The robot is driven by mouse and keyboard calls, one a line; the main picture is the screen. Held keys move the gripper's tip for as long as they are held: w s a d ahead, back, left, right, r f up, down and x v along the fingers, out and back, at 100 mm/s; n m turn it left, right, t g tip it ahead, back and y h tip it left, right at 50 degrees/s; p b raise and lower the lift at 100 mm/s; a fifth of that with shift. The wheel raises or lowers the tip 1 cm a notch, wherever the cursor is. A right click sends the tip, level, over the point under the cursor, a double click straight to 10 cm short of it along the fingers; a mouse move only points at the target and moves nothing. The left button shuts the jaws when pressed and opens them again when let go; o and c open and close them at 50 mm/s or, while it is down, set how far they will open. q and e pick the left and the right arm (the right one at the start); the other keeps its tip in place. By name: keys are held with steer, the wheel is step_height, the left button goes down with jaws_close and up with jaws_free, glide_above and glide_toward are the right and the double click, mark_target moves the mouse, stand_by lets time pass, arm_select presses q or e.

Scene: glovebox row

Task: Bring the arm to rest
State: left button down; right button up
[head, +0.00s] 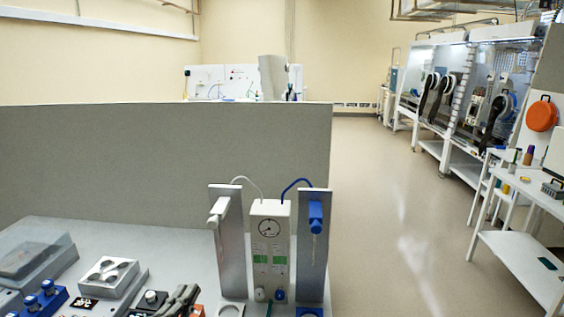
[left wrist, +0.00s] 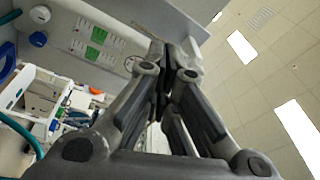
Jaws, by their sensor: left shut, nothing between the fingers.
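My left gripper (head: 183,297) shows at the bottom edge of the head view, low over the bench, with only its dark grey fingers in sight. It is left of the white gauge unit and apart from it. In the left wrist view the fingers of my left gripper (left wrist: 163,55) are together with nothing between them. The white gauge unit (left wrist: 95,35) with green labels is behind them there. The rest of my left arm is hidden below the head view. My right gripper is in neither view.
The white gauge unit (head: 268,232) stands on the bench (head: 195,260) between two metal uprights. At left are a silver block with round recesses (head: 108,277), blue-knobbed parts (head: 40,298) and a clear-lidded box (head: 35,255). A grey partition (head: 120,160) stands behind. Open floor (head: 400,230) lies right.

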arm_select(q)
steer(key=s+a+f+n+g+y, duration=0.2)
steer(key=s+f+n+g+y, duration=0.15)
steer(key=s+f+n, duration=0.25)
steer(key=s+a+f+n+g+y, duration=0.3)
steer(key=s+f+n+g, duration=0.1)
steer(key=s+f+n, duration=0.25)
steer(key=s+d+f+n+g+h, duration=0.1)
steer(key=s+d+f+g, duration=0.25)
steer(key=s, duration=0.55)
steer(key=s+d+f+n+g+h, duration=0.15)
steer(key=s+f+g, duration=0.3)
steer(key=s, duration=0.55)
step_height(320, 180, down, 27)
steer(key=m+g+b, duration=0.1)
steer(key=b, duration=0.2)
steer(key=s+a+f+g+b, duration=0.1)
steer(key=s+a+f+b, duration=0.1)
steer(key=s+f, duration=1.5)
step_height(320, 180, down, 3)
steer(key=shift+s+a+r, duration=0.1)
steer(key=shift+s+a, duration=0.05)
steer(key=shift+a, duration=0.2)
